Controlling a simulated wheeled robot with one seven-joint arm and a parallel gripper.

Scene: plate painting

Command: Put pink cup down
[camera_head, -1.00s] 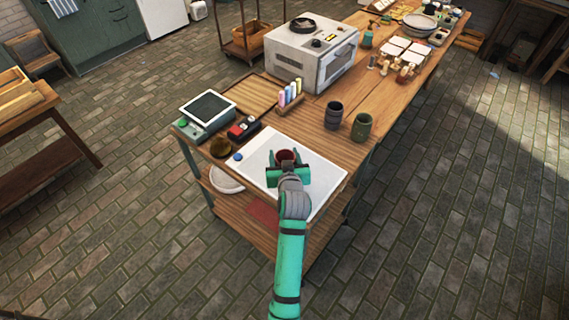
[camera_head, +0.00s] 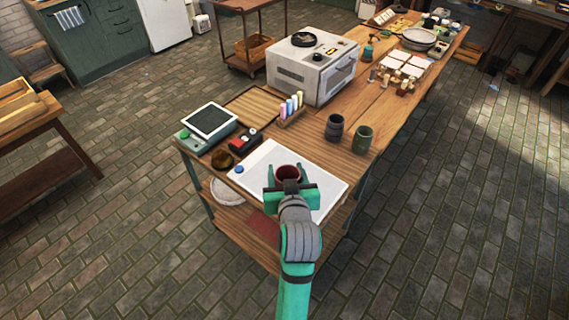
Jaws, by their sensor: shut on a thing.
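The cup (camera_head: 289,171) looks dark red inside, with a pinkish rim. It stands out just beyond my gripper (camera_head: 289,182), over the white sheet (camera_head: 325,178) at the near end of the wooden table. My green gripper is shut on the cup, with a finger on each side of it. The gripper's body hides the cup's lower part, so I cannot tell whether its base touches the sheet.
A dark grey cup (camera_head: 335,128) and a green cup (camera_head: 361,139) stand behind the sheet. A white oven (camera_head: 313,76) stands farther back. The sheet's right part is clear.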

